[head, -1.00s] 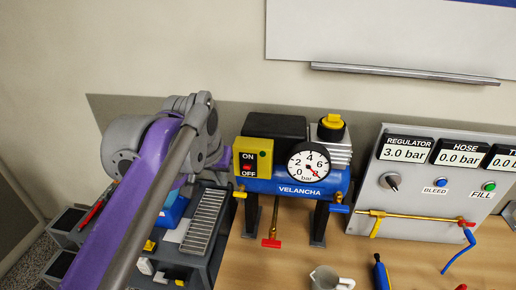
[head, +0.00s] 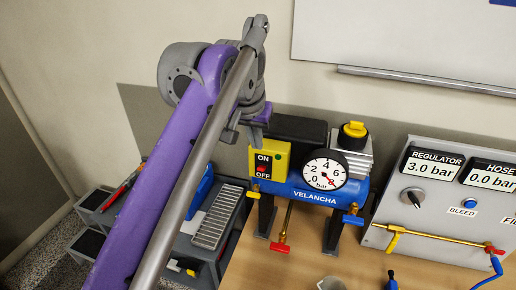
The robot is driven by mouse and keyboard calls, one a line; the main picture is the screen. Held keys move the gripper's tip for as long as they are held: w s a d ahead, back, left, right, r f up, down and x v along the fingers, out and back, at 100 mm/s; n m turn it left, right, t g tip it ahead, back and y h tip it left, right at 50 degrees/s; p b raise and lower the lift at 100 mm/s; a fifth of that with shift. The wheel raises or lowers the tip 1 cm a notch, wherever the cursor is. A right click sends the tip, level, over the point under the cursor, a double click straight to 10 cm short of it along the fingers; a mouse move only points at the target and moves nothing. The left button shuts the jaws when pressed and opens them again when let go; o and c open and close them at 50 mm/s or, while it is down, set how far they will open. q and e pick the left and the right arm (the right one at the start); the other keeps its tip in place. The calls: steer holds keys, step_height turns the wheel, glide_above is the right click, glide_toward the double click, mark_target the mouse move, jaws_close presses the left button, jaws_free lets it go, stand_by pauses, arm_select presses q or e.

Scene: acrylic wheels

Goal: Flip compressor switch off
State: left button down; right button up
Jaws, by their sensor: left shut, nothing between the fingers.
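The blue compressor (head: 314,195), labelled VELANCHA, stands on the wooden table. Its yellow switch box (head: 281,158) is on the left end, with ON above OFF. A small red switch (head: 262,169) sits between ON and beside OFF; its exact position is too small to tell. The round gauge (head: 324,170) is to the right of the box, its red needle pointing lower right. My left gripper (head: 254,134) is shut and empty, just above and left of the switch box, pointing down. I cannot tell whether it touches the box. My right gripper is out of view.
A panel (head: 420,215) with a regulator display, knob and yellow pipe stands to the right. A grey bench unit (head: 222,215) with trays is at the left. A red-handled valve (head: 280,247) hangs below the compressor. Table space in front of it is mostly clear.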

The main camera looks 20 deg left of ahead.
mark_target(260, 170)
arm_select(q)
steer(key=x, duration=0.8)
steer(key=shift+w+f+b, duration=0.15)
steer(key=shift+f+b, duration=0.2)
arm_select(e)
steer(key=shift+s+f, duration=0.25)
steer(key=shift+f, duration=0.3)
